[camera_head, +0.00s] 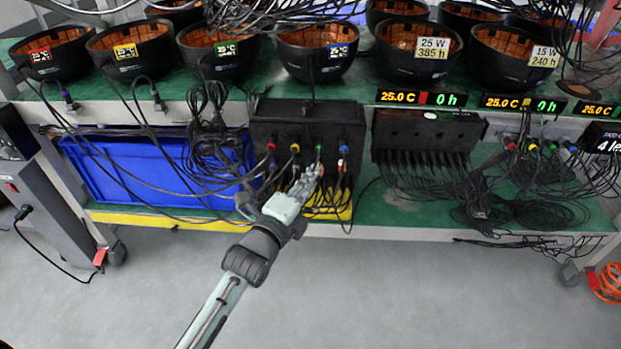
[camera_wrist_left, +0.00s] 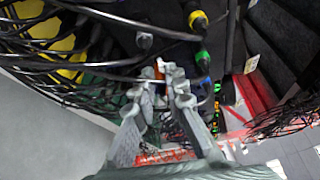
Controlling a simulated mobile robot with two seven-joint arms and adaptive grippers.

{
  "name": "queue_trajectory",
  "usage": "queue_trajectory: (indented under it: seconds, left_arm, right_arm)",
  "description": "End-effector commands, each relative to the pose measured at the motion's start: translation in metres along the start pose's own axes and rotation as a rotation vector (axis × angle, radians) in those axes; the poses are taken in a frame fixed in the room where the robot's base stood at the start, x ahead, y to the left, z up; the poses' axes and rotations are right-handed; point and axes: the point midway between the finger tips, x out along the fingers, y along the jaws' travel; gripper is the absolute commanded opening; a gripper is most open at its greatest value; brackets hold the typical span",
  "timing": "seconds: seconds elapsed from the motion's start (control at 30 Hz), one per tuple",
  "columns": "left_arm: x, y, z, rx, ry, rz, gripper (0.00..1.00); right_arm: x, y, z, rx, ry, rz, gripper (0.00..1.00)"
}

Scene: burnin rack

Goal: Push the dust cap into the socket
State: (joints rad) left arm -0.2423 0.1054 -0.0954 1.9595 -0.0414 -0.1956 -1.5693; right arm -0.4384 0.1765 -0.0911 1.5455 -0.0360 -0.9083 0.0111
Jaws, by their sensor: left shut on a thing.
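My left gripper (camera_head: 312,176) is at the front of a black box (camera_head: 262,127) on the lower shelf, just below a plug with a green ring (camera_head: 318,149). My left gripper (camera_wrist_left: 163,82) also fills the middle of that view. The plug with the green ring (camera_wrist_left: 202,56) is close to the right of the fingertips there. The fingers hide most of the cap, and I cannot make out the socket. My right gripper is not in view.
Plugs with red (camera_head: 271,146), yellow (camera_head: 294,148) and blue (camera_head: 343,149) rings sit along the box front. Black cables hang around the gripper. A blue crate (camera_head: 110,180) stands at left, a second black box (camera_head: 425,130) at right. The floor in front is clear.

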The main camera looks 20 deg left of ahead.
Motion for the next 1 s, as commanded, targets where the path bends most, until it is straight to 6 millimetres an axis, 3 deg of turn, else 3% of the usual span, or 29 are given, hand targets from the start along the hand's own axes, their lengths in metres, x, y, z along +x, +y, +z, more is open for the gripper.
queue_trajectory:
  seconds: [0.83, 0.87, 1.0]
  left_arm:
    - [0.011, 0.0, 0.004, 0.002, 0.001, -0.001, 0.0]
    - [0.011, 0.0, 0.004, 0.001, 0.001, 0.0, 0.14]
    - [0.011, 0.0, 0.004, 0.001, 0.001, 0.0, 0.32]
  right_arm:
    - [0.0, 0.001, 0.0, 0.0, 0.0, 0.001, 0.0]
    - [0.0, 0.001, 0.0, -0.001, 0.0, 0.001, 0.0]
    - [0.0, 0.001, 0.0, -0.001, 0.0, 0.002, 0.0]
